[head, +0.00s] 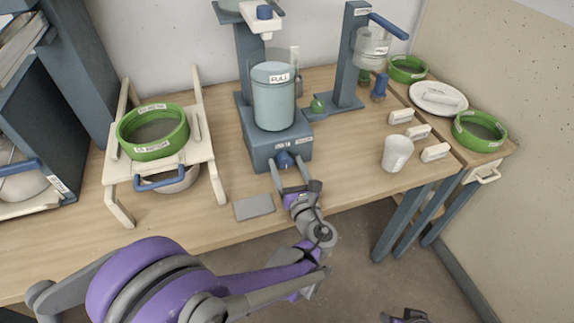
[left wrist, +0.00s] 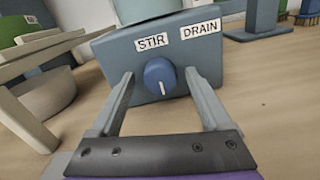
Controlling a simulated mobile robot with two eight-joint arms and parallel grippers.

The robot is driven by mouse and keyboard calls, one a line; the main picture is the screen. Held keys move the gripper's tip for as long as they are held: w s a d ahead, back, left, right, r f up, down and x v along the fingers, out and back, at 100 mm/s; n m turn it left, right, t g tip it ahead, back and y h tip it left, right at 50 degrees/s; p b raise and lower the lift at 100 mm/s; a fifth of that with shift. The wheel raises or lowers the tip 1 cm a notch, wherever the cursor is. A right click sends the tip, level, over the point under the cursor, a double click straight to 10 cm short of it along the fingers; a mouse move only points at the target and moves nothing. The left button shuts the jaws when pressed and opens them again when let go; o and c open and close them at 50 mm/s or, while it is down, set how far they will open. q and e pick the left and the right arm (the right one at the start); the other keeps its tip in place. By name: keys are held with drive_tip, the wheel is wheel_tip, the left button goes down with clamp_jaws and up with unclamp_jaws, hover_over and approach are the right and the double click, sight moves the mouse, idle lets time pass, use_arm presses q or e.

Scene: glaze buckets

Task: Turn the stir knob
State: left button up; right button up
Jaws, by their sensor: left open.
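The stir knob (head: 285,159) is a round blue dial on the front of the grey-blue mixer base (head: 262,135). My left gripper (head: 289,172) is open in front of the base. In the left wrist view its fingers (left wrist: 158,92) stand on either side of the knob, with gaps on both sides. My right gripper (head: 405,316) is only partly seen at the bottom edge.
A white stand with a green sieve (head: 153,131) is left of the mixer. A grey slab (head: 254,207) lies near the front edge. A white cup (head: 397,153) and several labelled blocks (head: 435,152) are to the right. A dispenser stand (head: 349,60) rises behind.

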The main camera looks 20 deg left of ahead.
use_arm(q)
drive_tip(key=shift+w+a, duration=0.1)
drive_tip(key=shift+w, duration=0.05)
drive_tip(key=shift+c, duration=0.3)
clamp_jaws()
drive_tip(key=shift+n, duration=0.4)
drive_tip(key=n, duration=0.4)
drive_tip(key=shift+n, duration=0.4)
drive_tip(key=n, duration=0.6)
drive_tip(key=shift+n+p, duration=0.3)
drive_tip(key=n, duration=0.6)
drive_tip(key=shift+f, duration=0.1)
drive_tip(key=n+p, duration=0.1)
drive_tip(key=n, duration=0.5)
drive_tip(key=shift+n+y, duration=0.3)
